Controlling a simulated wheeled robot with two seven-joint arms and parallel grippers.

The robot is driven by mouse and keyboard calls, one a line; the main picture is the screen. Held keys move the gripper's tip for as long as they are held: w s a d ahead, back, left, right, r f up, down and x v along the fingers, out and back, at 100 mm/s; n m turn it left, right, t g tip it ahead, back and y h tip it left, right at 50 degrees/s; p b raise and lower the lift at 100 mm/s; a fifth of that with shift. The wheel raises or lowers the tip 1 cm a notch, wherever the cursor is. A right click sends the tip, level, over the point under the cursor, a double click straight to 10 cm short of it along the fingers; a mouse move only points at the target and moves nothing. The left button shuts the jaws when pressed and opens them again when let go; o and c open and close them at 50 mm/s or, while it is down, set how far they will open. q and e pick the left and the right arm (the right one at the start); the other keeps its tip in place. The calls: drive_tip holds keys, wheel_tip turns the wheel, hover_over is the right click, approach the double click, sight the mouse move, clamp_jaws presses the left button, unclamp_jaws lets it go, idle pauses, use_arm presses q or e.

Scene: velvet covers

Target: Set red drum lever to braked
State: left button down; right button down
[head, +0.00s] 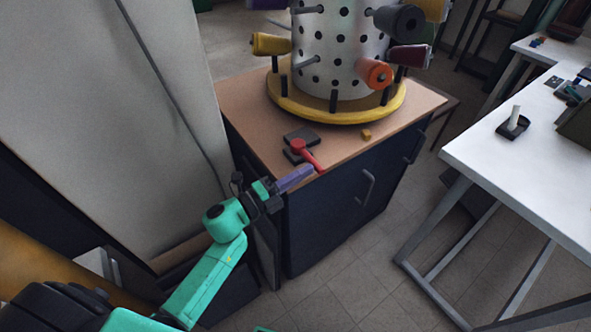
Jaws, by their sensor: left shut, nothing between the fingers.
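The red lever (308,155) sits on a dark base plate (300,136) on top of the wooden-topped cabinet. Its arm slants down to the right toward the cabinet's front edge. Behind it stands the white spotted drum (338,50) on a round yellow base (335,114), with coloured rollers on its sides. My left gripper (305,172) is shut and empty, its purple fingers pointing right, close to the lever's near end. I cannot tell whether the fingertips touch the lever. My right gripper is not in view.
A small yellow block (366,134) lies on the cabinet top (262,112) right of the lever. A white table (540,170) stands at the right with a black holder (513,126). A tall grey panel (110,130) is close on the left. Open floor lies between cabinet and table.

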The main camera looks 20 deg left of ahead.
sight(317, 171)
use_arm(q)
drive_tip(key=w+d+n+t+y, duration=0.1)
drive_tip(key=y, duration=0.1)
drive_tip(key=w+d+n+t+y+b, duration=0.1)
drive_tip(key=d, duration=0.1)
drive_tip(key=shift+n+t+y, duration=0.3)
drive_tip(key=shift+n+y, duration=0.1)
drive_tip(key=shift+x, duration=0.95)
drive_tip(key=shift+d+r, duration=0.1)
drive_tip(key=shift+d, duration=0.1)
